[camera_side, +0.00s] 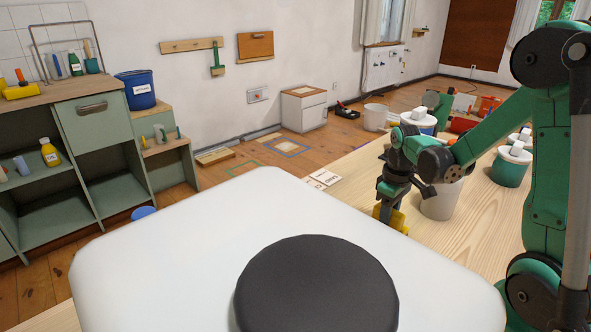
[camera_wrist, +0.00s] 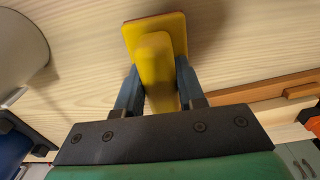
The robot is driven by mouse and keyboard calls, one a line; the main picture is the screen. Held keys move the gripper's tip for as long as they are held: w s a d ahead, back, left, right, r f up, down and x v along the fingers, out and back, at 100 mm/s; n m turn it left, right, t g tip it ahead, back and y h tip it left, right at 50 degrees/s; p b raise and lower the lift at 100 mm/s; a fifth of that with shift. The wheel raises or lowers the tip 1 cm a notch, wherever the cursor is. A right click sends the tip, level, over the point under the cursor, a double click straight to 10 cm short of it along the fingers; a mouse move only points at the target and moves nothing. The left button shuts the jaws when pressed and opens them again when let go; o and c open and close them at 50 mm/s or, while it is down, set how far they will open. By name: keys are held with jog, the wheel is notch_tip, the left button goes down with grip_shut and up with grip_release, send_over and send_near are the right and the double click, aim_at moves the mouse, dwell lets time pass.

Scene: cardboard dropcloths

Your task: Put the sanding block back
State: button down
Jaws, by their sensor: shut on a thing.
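The sanding block (camera_wrist: 152,40) is yellow, with a flat base plate and a raised grip. In the wrist view my gripper (camera_wrist: 154,82) is shut on its grip, one finger on each side. In the side view the yellow block (camera_side: 391,218) shows under my gripper (camera_side: 390,200), low over the pale wooden table. I cannot tell whether its base touches the table.
A whitish bucket (camera_side: 441,200) stands close to the right of my gripper, and it also shows in the wrist view (camera_wrist: 20,50). A green bucket (camera_side: 510,168) stands further right. A large white surface with a dark disc (camera_side: 316,285) fills the front. Small cards (camera_side: 322,178) lie left of my gripper.

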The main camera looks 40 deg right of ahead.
jog(key=shift+f, duration=0.2)
jog(key=shift+f, duration=0.15)
jog(key=c, duration=0.5)
grip_release()
jog(key=shift+c, duration=0.2)
notch_tip(320, 180, up, 12)
jog(key=w+a+t, duration=0.1)
jog(key=a+t, duration=0.6)
jog(key=a, duration=0.9)
jog(key=shift+f, duration=0.35)
